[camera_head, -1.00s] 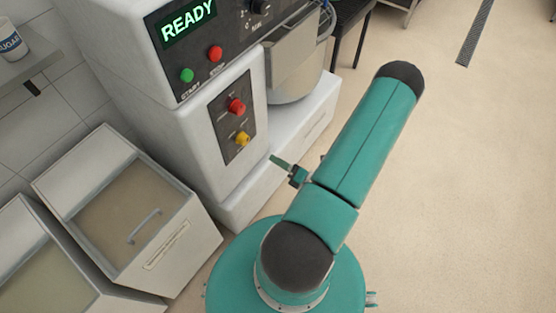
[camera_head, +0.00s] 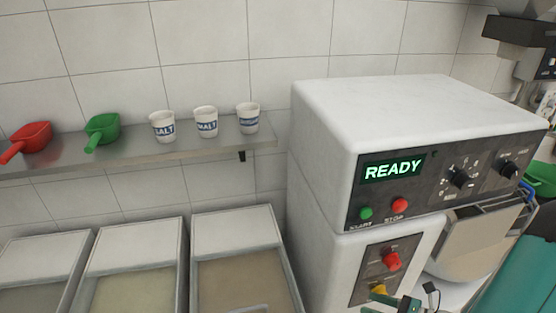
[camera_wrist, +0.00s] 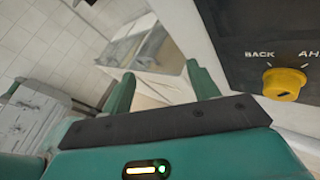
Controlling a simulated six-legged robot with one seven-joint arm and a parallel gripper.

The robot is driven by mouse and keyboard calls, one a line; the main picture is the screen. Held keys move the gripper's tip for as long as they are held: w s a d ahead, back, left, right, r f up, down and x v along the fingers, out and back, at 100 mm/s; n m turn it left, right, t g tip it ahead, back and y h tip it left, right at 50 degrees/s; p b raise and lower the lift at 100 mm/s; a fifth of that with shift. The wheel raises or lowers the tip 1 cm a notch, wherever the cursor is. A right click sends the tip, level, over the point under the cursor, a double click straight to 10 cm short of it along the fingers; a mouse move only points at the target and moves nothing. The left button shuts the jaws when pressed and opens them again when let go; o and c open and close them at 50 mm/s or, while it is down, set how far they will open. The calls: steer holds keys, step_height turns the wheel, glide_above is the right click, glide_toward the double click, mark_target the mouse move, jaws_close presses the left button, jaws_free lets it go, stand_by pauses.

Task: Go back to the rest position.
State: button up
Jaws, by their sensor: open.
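My gripper (camera_wrist: 161,88) is open in the wrist view, its two teal fingers apart with nothing between them. A yellow knob (camera_wrist: 285,82) on a dark panel, marked BACK and AH..., is to the right of the fingers and apart from them. In the head view the same yellow knob (camera_head: 379,290) is low on the machine's front, below a red knob (camera_head: 391,262). Small teal and dark parts of my gripper (camera_head: 392,301) show at the bottom edge beside it; the gap to the panel cannot be judged there. Part of my teal arm fills the lower right corner.
The white machine (camera_head: 410,110) has a lit READY display (camera_head: 393,168). A wall shelf (camera_head: 215,143) holds a red scoop (camera_head: 30,138), a green scoop (camera_head: 102,129) and three labelled cups. Open bins (camera_head: 238,226) stand below.

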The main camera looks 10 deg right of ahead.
steer(key=s+a+r+n+g+h, duration=0.1)
steer(key=a+r+n+h, duration=0.2)
steer(key=a+r+n, duration=0.3)
steer(key=s+a+r+n+g+h, duration=0.1)
steer(key=a+r+n+h, duration=0.3)
steer(key=r+n, duration=0.8)
steer(key=s+a+r+n+g+h, duration=0.2)
steer(key=a+r+n, duration=0.6)
steer(key=n, duration=0.5)
steer(key=shift+r+g+h, duration=0.4)
steer(key=shift+g+h, duration=0.1)
steer(key=shift+h, duration=0.6)
steer(key=c, duration=0.5)
steer(key=shift+d, duration=0.15)
